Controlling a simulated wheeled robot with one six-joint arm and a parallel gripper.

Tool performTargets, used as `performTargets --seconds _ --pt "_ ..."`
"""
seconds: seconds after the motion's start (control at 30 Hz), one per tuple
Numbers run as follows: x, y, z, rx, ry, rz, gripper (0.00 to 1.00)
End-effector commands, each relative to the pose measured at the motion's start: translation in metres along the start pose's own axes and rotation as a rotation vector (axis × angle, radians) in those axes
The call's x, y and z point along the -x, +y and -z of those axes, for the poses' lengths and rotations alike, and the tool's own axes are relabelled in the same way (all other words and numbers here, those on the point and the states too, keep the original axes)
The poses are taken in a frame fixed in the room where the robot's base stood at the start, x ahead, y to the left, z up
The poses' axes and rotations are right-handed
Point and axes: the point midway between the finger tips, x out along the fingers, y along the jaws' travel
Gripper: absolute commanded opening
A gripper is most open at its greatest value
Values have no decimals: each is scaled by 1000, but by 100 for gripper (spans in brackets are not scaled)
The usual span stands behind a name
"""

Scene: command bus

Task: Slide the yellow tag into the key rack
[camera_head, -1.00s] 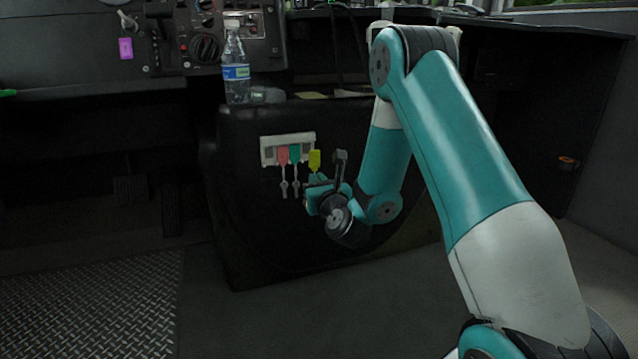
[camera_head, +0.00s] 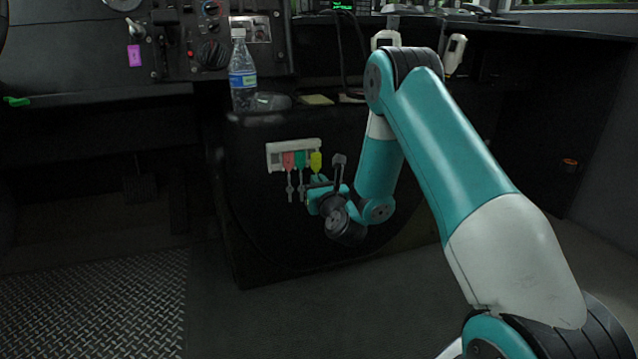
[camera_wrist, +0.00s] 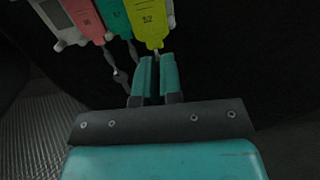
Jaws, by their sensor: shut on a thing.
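The white key rack (camera_head: 280,149) is on the front of the black console. A red tag (camera_head: 289,161) and a green tag (camera_head: 300,160) hang in it, each with a key below. The yellow tag (camera_head: 316,162) is upright at the rack's right end, beside the green one. My gripper (camera_wrist: 155,78) is below the yellow tag (camera_wrist: 148,22), shut on the key part at its lower end. In the wrist view, white rack (camera_wrist: 169,12) shows just right of the yellow tag. The tag's top edge is cut off there, so I cannot tell how deep it sits.
A water bottle (camera_head: 243,75) stands on the console top above the rack. A purple tag (camera_head: 134,55) hangs at the dashboard on the left. The floor in front of the console is clear.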

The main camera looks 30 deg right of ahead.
Motion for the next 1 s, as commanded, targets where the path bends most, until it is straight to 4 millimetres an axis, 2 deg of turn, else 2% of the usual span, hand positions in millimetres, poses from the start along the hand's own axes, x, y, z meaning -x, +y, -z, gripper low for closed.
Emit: performTargets --seconds 1.0 --pt "-8 0 0 1 0 1 0"
